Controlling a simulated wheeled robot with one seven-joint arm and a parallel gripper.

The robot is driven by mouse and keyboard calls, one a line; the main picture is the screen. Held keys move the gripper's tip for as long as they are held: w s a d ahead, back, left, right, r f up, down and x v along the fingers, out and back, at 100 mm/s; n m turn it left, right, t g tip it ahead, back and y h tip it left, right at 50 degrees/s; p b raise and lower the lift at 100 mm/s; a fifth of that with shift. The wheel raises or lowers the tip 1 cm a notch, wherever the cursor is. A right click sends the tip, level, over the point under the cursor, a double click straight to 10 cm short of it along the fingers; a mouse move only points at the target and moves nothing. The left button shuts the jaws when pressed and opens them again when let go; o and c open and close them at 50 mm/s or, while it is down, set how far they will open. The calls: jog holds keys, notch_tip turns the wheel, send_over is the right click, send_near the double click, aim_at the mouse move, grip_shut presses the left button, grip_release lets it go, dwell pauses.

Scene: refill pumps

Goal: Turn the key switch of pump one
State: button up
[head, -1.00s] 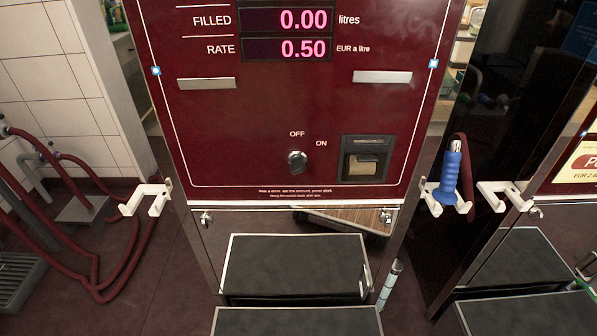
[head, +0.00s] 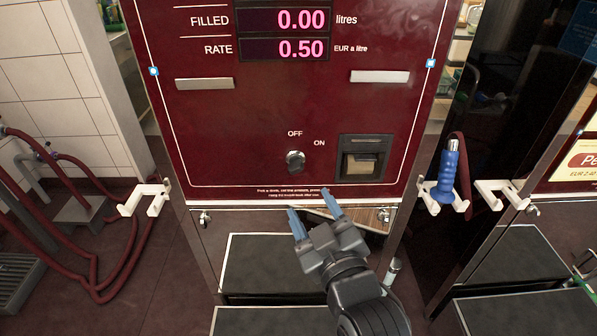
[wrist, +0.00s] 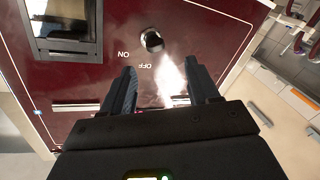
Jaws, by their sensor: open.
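The key switch (head: 295,160) is a round metal knob on the dark red pump panel (head: 240,120), between the OFF label above it and the ON label at its upper right. In the wrist view the key switch (wrist: 152,39) shows upside down, beyond the fingers and roughly between them. My gripper (head: 312,207) is open and empty, its blue-grey fingers pointing up at the panel's lower edge, below the switch and apart from it. In the wrist view my gripper (wrist: 167,78) has its two fingers spread.
A receipt slot (head: 364,158) sits right of the switch. A blue-handled nozzle (head: 448,172) hangs in a white holder (head: 442,200) at the right. Red hoses (head: 95,240) hang at the left. Dark steps (head: 250,262) stand below the panel.

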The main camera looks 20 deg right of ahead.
aim_at(297, 171)
jog(key=shift+n, duration=0.3)
jog(key=shift+w+d+r+p, duration=0.15)
jog(key=shift+w+d, duration=0.1)
jog(key=shift+w, duration=1.35)
jog(key=shift+w+d+r+p, duration=0.1)
jog(key=shift+w+d+p, duration=0.15)
jog(key=shift+w, duration=1.35)
jog(key=shift+w+d+r+p, duration=0.15)
jog(key=shift+w+d, duration=0.15)
jog(key=shift+w, duration=1.3)
jog(key=shift+c, duration=0.3)
jog(key=c, duration=1)
